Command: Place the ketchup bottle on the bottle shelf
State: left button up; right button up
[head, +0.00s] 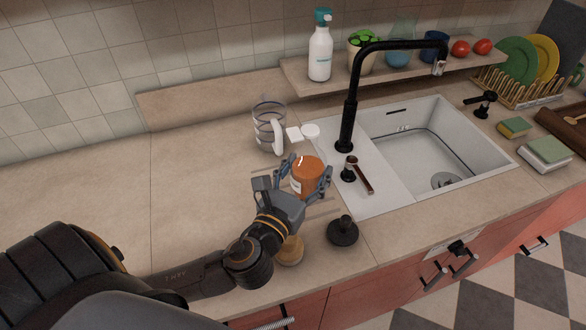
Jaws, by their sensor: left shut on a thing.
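My left gripper (307,180) is over the counter, in front of the glass jug and left of the sink. Its fingers are closed around the sides of an orange-brown container (307,173) with a pale label patch. The lower part of the container is hidden by the gripper, and I cannot tell whether it touches the counter. I see no bottle that is clearly ketchup; the held container may be it. A raised wooden shelf (292,76) runs along the wall behind the sink. A white spray bottle (320,52) stands near its left end. My right gripper is not in view.
The black tap (349,110) rises between the container and the shelf. A glass jug (268,130) stands behind the gripper. A black knobbed object (342,231) and a wooden round piece (290,250) are near the front edge. A plant (363,50) fills part of the shelf.

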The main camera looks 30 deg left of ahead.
aim_at(294, 164)
pick_arm(q)
jog(key=a, duration=0.1)
jog(key=w+a+f, duration=0.1)
jog(key=a, duration=0.1)
jog(key=shift+w+a+f, duration=0.15)
jog(key=shift+a, duration=0.25)
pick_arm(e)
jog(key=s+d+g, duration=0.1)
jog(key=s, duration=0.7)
pick_arm(q)
jog(key=w+a+f, duration=0.1)
jog(key=a+f, duration=0.1)
jog(key=f, duration=0.1)
jog(key=w+a+f, duration=0.1)
jog(key=w+f, duration=0.1)
jog(key=f, duration=0.2)
jog(key=w+a+f, duration=0.2)
jog(key=f, duration=0.1)
jog(key=shift+w+a+f+b, duration=0.15)
jog(key=shift+a+f+b, duration=0.15)
jog(key=shift+b, duration=0.1)
jog(key=shift+r, duration=0.1)
jog(key=o, duration=1.1)
jog(key=shift+f, duration=0.25)
jog(key=o, duration=0.4)
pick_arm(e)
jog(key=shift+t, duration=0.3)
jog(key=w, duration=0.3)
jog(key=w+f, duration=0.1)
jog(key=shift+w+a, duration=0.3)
